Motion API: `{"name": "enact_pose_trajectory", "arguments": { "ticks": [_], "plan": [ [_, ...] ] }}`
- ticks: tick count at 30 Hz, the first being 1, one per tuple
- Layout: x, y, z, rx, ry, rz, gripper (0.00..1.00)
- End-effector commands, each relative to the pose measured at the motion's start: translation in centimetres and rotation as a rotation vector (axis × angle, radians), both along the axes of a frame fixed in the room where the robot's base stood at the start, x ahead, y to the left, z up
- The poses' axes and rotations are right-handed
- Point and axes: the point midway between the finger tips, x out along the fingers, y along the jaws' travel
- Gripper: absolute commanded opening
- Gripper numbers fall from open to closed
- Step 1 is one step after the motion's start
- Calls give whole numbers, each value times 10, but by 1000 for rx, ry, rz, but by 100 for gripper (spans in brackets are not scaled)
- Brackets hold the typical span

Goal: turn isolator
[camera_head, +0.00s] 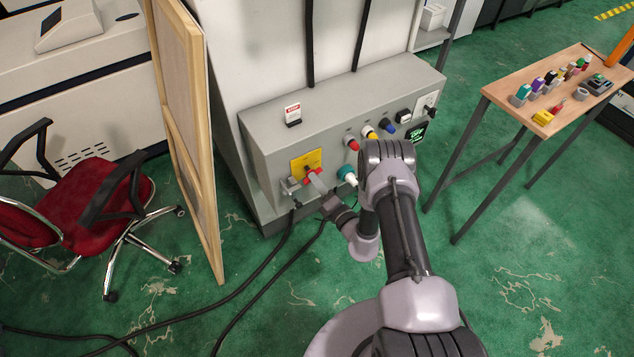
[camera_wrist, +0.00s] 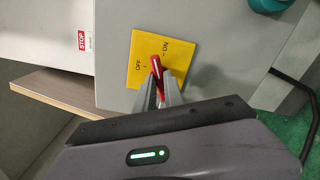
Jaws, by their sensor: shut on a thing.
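The isolator is a red handle (camera_wrist: 157,68) on a yellow plate (camera_wrist: 143,49) marked ON and OFF. The plate (camera_head: 299,160) is on the front of a grey machine panel, low at its left end, in the head view. My gripper (camera_wrist: 161,84) is at the handle, with its two fingers on either side of it and shut on it. In the wrist view the handle stands nearly along the fingers, tilted slightly. In the head view the gripper (camera_head: 316,179) covers part of the handle and plate.
Black cables hang below. A wooden board (camera_head: 190,120) stands left; a small table (camera_head: 500,95) with parts stands right.

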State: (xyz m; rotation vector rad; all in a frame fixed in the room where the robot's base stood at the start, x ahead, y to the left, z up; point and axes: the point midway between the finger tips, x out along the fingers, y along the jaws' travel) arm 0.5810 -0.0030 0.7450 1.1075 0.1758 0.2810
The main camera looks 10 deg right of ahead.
Motion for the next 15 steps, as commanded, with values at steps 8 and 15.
{"name": "enact_pose_trajectory", "arguments": {
  "ticks": [8,15],
  "plan": [
    [0,0,0,-247,-81,-1,0],
    [0,0,0,-464,-151,-1,0]
  ]
}}
